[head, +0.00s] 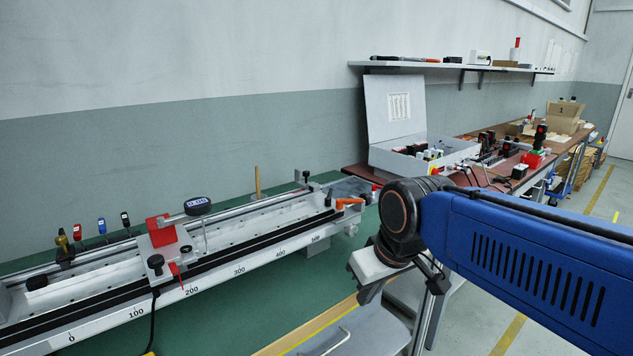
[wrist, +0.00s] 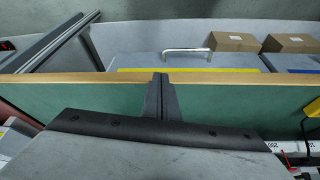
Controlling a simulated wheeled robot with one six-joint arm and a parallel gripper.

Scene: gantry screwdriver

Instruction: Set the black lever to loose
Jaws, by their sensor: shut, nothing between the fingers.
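A long metal rail (head: 128,312) with a number scale lies on a green bench. A red carriage (head: 161,232) sits on it, with a black knob-like part (head: 155,263) at its front and a small red pointer below. A small black upright part (head: 305,177) stands at the rail's far end, near an orange handle (head: 349,203). I cannot tell which black part is the lever, nor its setting. My gripper (head: 370,294) is right of the rail's far end, apart from it and past the bench edge. In the wrist view my gripper (wrist: 159,78) is shut and empty.
Several coloured-handled tools (head: 102,227) stand behind the rail at left. An open grey case (head: 392,108) stands on the brown bench behind. Cardboard boxes (wrist: 234,42) show in the wrist view.

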